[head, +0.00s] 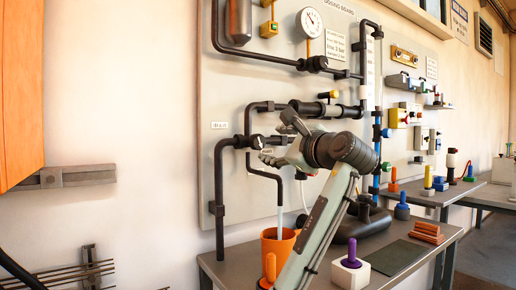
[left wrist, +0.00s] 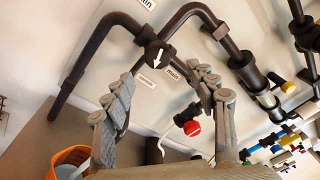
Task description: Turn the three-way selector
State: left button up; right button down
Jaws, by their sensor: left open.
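The three-way selector (head: 257,141) is a dark round body where black pipes meet on the board. In the left wrist view the selector (left wrist: 151,57) carries a white arrow, which seems to point down in the picture, toward small labels. My left gripper (head: 278,140) is in front of the board, just right of the selector. In the left wrist view its two fingers (left wrist: 162,76) are spread wide, with the selector framed between and beyond their tips. The gap between them looks empty, and I see no contact. My right gripper is in neither view.
Black pipes (head: 219,190) run around the selector. An orange bucket (head: 278,247) stands below on the grey table (head: 225,268). A white block with a purple peg (head: 351,262) and a dark mat (head: 397,257) are on the table.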

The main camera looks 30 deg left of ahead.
aim_at(260, 144)
pick_arm(q)
jog(key=shift+m, duration=0.7)
jog(key=p+x, duration=0.1)
jog(key=x, duration=0.7)
jog(key=shift+a+f, duration=0.15)
jog(key=shift+a, duration=0.25)
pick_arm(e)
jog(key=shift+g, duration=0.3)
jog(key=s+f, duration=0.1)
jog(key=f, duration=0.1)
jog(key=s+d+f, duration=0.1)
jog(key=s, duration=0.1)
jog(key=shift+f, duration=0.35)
pick_arm(q)
jog(key=c, duration=1.2)
